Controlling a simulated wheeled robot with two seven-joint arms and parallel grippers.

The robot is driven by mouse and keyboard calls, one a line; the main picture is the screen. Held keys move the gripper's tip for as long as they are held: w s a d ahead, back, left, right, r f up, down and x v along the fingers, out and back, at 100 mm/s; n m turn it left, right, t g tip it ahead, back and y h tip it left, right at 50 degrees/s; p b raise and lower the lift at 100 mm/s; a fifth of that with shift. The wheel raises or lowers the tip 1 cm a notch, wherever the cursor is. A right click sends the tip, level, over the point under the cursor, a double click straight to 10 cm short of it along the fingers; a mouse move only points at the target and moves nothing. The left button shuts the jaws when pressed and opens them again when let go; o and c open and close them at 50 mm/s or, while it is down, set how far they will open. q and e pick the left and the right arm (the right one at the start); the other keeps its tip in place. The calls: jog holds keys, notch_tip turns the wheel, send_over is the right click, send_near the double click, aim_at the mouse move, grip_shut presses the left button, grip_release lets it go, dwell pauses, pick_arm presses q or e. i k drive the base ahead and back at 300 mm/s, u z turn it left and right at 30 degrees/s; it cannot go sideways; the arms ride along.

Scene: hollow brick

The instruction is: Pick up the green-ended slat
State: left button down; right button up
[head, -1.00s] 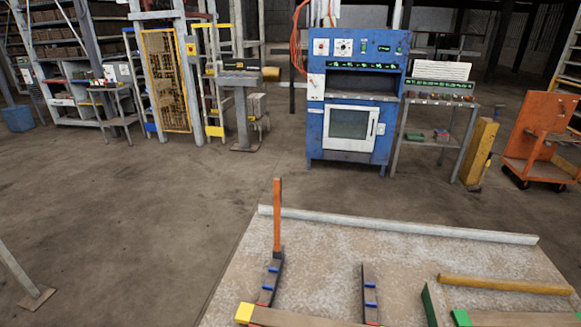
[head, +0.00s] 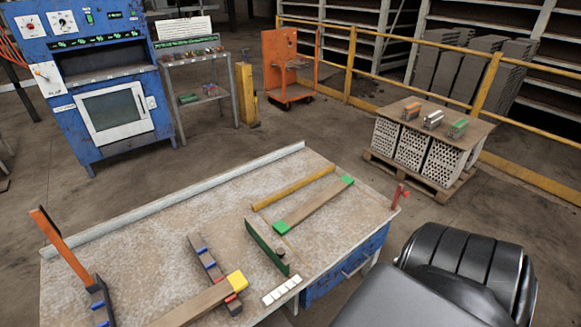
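The green-ended slat (head: 315,206) lies on the workbench (head: 150,232) in the head view, right of the middle of the top. It is a flat brown wooden strip with a green block at each end, running diagonally from near left to far right. Nothing holds it. Neither of my grippers shows in the head view.
A yellow bar (head: 293,188) lies just behind the slat, roughly parallel. A dark green upright board (head: 267,247) stands close to its near end. A yellow-ended slat (head: 196,304) rests across a notched rack (head: 213,268) at the front. A red clamp-like piece (head: 399,195) is at the bench's right corner.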

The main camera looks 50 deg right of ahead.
aim_at(284, 225)
jog(key=z, duration=2.25)
jog(key=k, duration=0.25)
jog(key=z, duration=0.05)
